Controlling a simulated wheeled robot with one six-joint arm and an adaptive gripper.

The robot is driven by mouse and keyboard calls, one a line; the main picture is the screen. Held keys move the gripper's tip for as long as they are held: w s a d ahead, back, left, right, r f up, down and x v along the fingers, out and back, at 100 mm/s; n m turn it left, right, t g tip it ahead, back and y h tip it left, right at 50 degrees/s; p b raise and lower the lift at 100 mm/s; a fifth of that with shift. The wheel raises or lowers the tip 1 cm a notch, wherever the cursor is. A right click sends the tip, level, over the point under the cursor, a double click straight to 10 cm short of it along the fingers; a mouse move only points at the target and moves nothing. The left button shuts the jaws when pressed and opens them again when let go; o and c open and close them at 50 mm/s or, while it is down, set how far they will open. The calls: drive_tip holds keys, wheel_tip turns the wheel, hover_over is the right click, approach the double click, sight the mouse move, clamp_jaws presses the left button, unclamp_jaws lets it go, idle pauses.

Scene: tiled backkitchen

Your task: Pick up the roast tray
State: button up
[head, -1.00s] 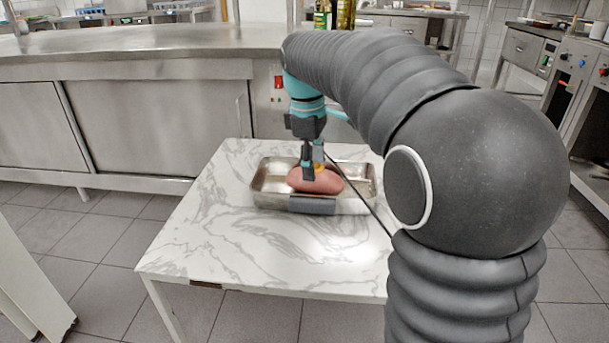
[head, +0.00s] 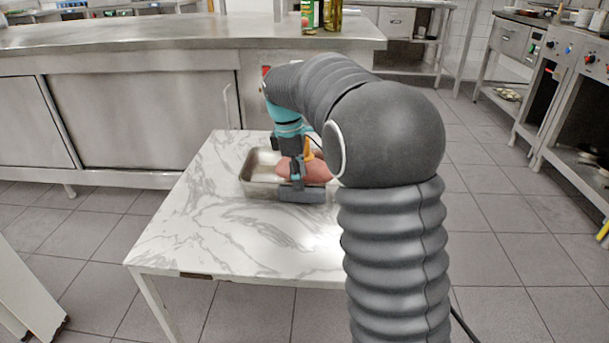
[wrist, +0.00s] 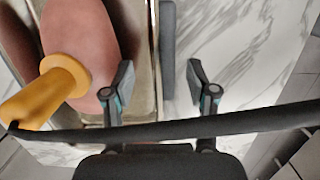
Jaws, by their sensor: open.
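The roast tray (head: 249,183) is a shallow metal pan on a marble-topped table, with a dark grey handle (head: 312,196) on its near side. A reddish-brown roast (head: 317,173) lies in it, with a yellow-orange piece sticking out (wrist: 42,94). My gripper (head: 298,187) is open at the near handle. In the wrist view, my gripper (wrist: 160,80) has one finger on the roast side of the tray's rim (wrist: 155,60) and the other beyond the handle (wrist: 167,45). I cannot tell whether either finger touches. My arm hides the tray's right end in the head view.
The marble table (head: 190,235) is clear in front and left of the tray. A steel counter (head: 150,40) stands close behind it, with bottles and a can (head: 320,15) on top. Cooking units (head: 575,90) stand at the right. Tiled floor (head: 500,250) is open at right.

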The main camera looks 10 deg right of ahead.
sight(303, 193)
drive_tip(key=shift+s+d+f+b, duration=0.1)
drive_tip(key=shift+s+d+f, duration=0.05)
drive_tip(key=shift+f, duration=0.75)
drive_tip(key=shift+s+d+f+b, duration=0.1)
drive_tip(key=shift+d+f, duration=0.05)
drive_tip(key=shift+f, duration=0.7)
drive_tip(key=shift+s+d+f+b, duration=0.1)
drive_tip(key=shift+s+d+f, duration=0.05)
drive_tip(key=shift+f, duration=0.75)
clamp_jaws()
drive_tip(key=shift+r, duration=0.1)
